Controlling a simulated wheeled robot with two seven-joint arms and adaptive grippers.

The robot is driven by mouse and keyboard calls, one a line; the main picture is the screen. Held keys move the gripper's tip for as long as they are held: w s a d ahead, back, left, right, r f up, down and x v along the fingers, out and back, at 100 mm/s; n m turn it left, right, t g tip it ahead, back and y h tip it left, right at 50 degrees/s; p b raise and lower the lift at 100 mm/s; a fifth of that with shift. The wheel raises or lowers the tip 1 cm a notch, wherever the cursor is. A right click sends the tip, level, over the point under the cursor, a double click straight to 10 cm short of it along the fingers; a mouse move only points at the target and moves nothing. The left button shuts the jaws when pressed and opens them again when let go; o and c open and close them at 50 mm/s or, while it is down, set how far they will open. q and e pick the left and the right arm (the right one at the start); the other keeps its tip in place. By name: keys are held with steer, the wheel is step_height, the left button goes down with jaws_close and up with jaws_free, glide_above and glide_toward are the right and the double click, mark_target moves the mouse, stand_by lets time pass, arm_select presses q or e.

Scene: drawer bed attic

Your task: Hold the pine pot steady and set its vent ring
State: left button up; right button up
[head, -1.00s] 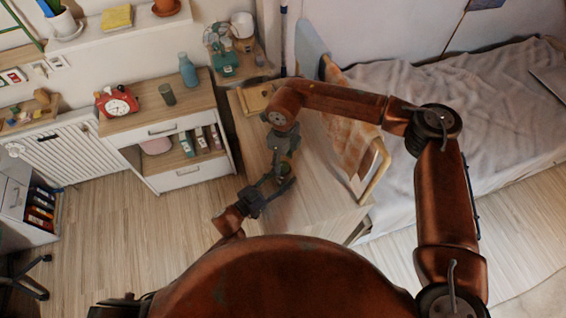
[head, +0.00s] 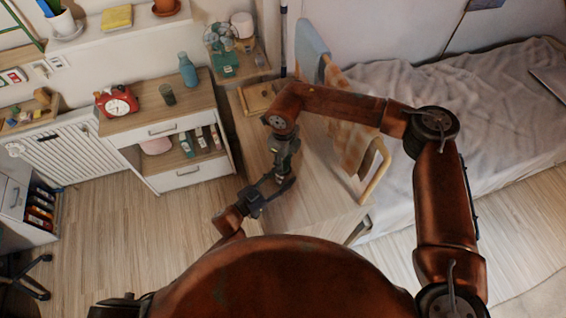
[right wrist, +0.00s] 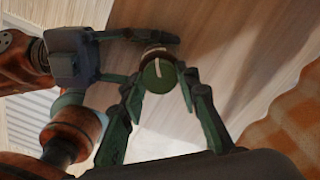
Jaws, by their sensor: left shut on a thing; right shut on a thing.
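The pine pot (right wrist: 152,51) shows in the right wrist view as a small brown rim behind a round green top with a pale stripe, the vent ring (right wrist: 158,76). My right gripper (right wrist: 160,85) has its green fingers on either side of the ring, shut on it. My left gripper (right wrist: 162,48) comes in from the left and is shut on the pot's body; its lower finger is mostly hidden. In the head view the left gripper (head: 276,184) and right gripper (head: 282,166) meet over the wooden top, and the pot is hidden between them.
The wooden desk top (head: 315,200) is bare around the grippers. A wooden tray (head: 258,98) lies at the far end. A drawer cabinet (head: 165,125) stands left.

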steer(key=shift+c, duration=0.7)
steer(key=shift+n, duration=0.3)
steer(key=n, duration=0.9)
steer(key=shift+n, duration=0.3)
steer(key=o, duration=1.2)
steer(key=shift+c, duration=0.2)
